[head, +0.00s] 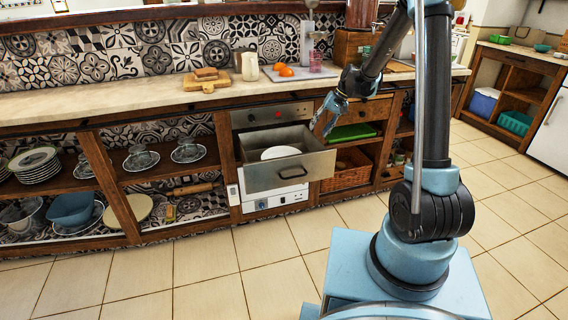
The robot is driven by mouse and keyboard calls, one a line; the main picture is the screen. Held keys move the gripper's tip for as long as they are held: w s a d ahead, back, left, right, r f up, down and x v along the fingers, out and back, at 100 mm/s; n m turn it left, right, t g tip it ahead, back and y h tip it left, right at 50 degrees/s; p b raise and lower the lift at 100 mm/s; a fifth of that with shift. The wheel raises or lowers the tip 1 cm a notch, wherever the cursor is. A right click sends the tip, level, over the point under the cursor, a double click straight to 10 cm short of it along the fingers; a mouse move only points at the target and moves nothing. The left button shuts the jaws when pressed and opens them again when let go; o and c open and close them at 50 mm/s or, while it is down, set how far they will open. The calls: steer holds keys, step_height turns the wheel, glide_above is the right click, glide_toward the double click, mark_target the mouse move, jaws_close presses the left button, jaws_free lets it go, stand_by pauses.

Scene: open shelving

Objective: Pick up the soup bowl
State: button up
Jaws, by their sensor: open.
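A white round dish (281,153), likely the soup bowl, lies inside the pulled-out metal drawer (291,175). The drawer's front wall hides its lower part, so I cannot tell its depth. My gripper (322,124) is open and empty. In the picture it is to the upper right of the dish and the drawer, apart from both. A blue bowl-like container (71,209) also sits on the lower left shelf.
The worktop (130,98) carries a wooden board with bread (206,79), oranges (285,70) and a pink glass (316,61). Stacked plates (35,165) and glass-domed dishes (188,150) fill the left shelves. A wicker basket (346,172) is right of the drawer. The tiled floor (190,265) is clear.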

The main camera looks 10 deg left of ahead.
steer(key=x, duration=1.1)
steer(key=shift+a+f, duration=0.15)
steer(key=shift+f, duration=0.15)
steer(key=shift+d+x, duration=0.1)
steer(key=shift+x, duration=1.3)
steer(key=shift+d+x, duration=0.15)
steer(key=shift+x, duration=1.3)
steer(key=shift+s+f, duration=0.1)
steer(key=shift+s, duration=0.05)
jaws_close()
